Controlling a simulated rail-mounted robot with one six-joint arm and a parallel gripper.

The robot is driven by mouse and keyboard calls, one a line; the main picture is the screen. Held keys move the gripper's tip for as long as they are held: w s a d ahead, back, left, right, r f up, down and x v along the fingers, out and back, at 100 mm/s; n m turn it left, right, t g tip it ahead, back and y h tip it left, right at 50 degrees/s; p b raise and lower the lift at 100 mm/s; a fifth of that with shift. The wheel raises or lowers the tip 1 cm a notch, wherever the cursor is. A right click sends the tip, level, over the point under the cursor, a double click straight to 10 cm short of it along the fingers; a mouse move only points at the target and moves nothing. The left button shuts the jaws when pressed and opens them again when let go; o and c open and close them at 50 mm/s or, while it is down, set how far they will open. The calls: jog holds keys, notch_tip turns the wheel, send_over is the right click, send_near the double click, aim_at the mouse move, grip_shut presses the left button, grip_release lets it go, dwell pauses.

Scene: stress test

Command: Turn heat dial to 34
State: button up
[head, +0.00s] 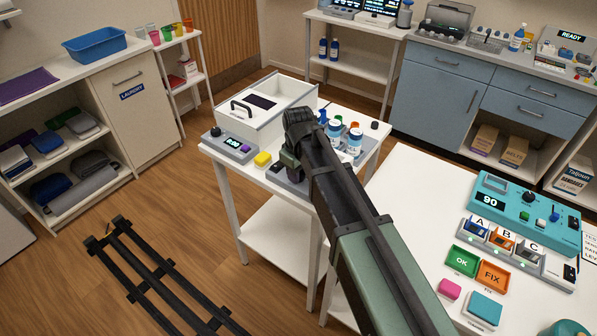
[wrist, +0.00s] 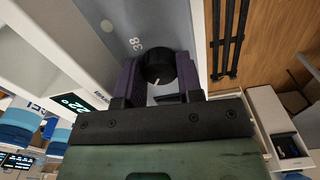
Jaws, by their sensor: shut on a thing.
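The heat dial (wrist: 159,64) is a round black knob with a short white pointer line, on a grey panel in the wrist view. The purple fingers of my gripper (wrist: 158,75) are shut on it, one on each side. The printed number 38 (wrist: 136,43) is up and left of the knob, and the pointer line is on its lower side, away from 38. A lit display (wrist: 73,102) left of the knob appears to read 22°. In the head view my arm hides the dial.
A white box with a black handle (head: 242,109) stands on the small white table. A teal device (head: 520,215) is on the right table. Black rails (head: 150,265) lie on the floor.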

jog(key=m, duration=1)
jog(key=shift+m, duration=0.3)
dwell(0.4)
jog(key=o, duration=0.7)
jog(key=shift+c, duration=0.2)
notch_tip(320, 180, up, 11)
jog(key=p, duration=1)
jog(key=shift+p, duration=0.4)
